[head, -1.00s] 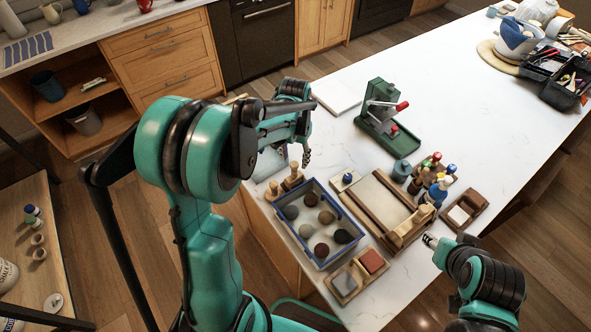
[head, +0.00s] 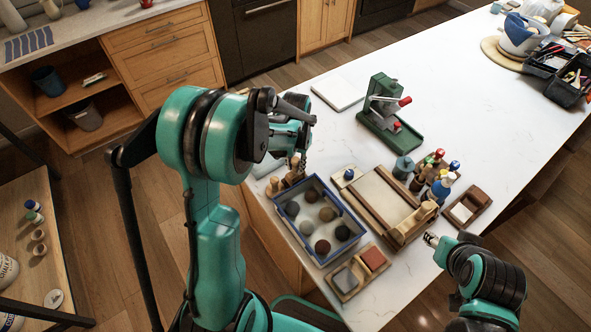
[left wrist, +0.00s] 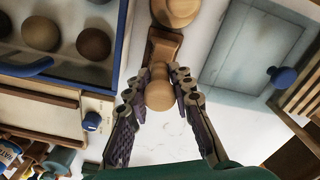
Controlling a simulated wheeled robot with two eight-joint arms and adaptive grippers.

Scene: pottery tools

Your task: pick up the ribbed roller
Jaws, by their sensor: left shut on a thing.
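My left gripper (head: 298,168) is down at the wooden pieces beside the blue-rimmed tray. In the left wrist view its fingers (left wrist: 160,78) are shut on a light wooden piece with a round knob end, which I take for the ribbed roller (left wrist: 159,97). No ribs can be made out, as the knob and fingers cover the rest. It seems to stand on or by a brown wooden base (left wrist: 163,47), with another rounded wooden piece (left wrist: 175,10) just beyond. My right gripper (head: 432,239) is small and apart from things near the table's front edge; its jaws are unclear.
The blue-rimmed tray (head: 288,228) with several round balls is close to my left gripper. A wooden slab board (head: 378,198), bottles (head: 440,186) and a green press (head: 392,122) stand to the right.

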